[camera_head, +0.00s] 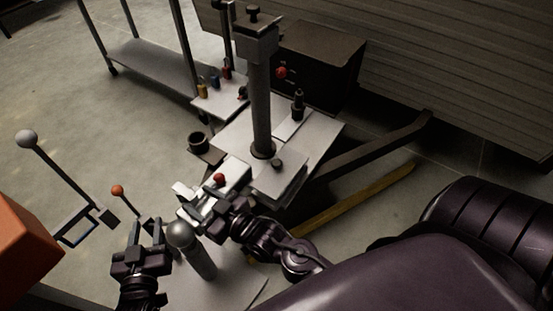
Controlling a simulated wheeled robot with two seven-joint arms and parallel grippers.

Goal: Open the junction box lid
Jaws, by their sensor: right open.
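A small pale box (236,170) with a red knob (219,179) sits on the front of the hitch frame and looks like the junction box. Its lid appears closed, though my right gripper and wrist hide part of its near side. My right gripper (190,202) is open just left of and below the red knob; I cannot tell whether it touches the box. My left gripper (147,234) is further left and lower, its fingers apart with nothing seen between them, beside a grey round-topped post (181,236).
A dark jack post (260,105) rises behind the pale box. A dark box (318,62) with another red knob stands against the camper wall (440,60). An orange block (22,255) is at the left edge.

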